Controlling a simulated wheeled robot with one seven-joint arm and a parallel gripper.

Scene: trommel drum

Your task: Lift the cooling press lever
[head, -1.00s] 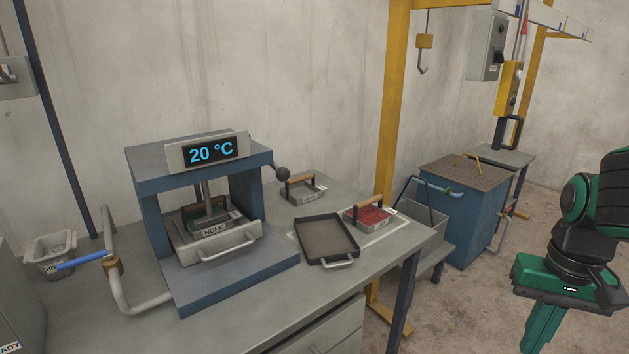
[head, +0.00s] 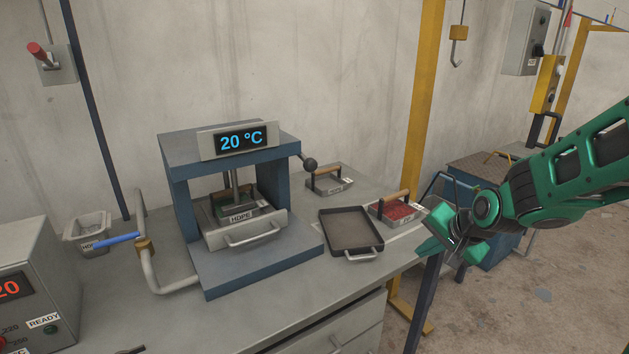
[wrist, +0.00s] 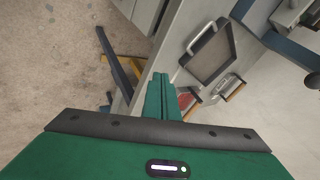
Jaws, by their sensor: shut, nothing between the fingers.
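The cooling press (head: 180,190) is a blue frame on the bench with a display reading 20 °C. Its lever (head: 304,160) is a short rod with a dark ball knob, at the upper right side of the press; the knob also shows at the right edge of the wrist view (wrist: 312,81). A mould tray labelled HDPE (head: 232,229) sits inside the press under its plate. My gripper (head: 432,240) is green, shut and empty, at the bench's right edge. It is to the right of the lever and lower in the picture, clear of the press. The wrist view shows its fingers together (wrist: 160,82).
A dark tray (head: 352,230) lies right of the press, near a wooden-handled box of red flakes (head: 398,208) and another handled mould (head: 328,182). A pipe with a blue-handled valve (head: 120,240) stands left. A yellow post (head: 418,110) rises behind.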

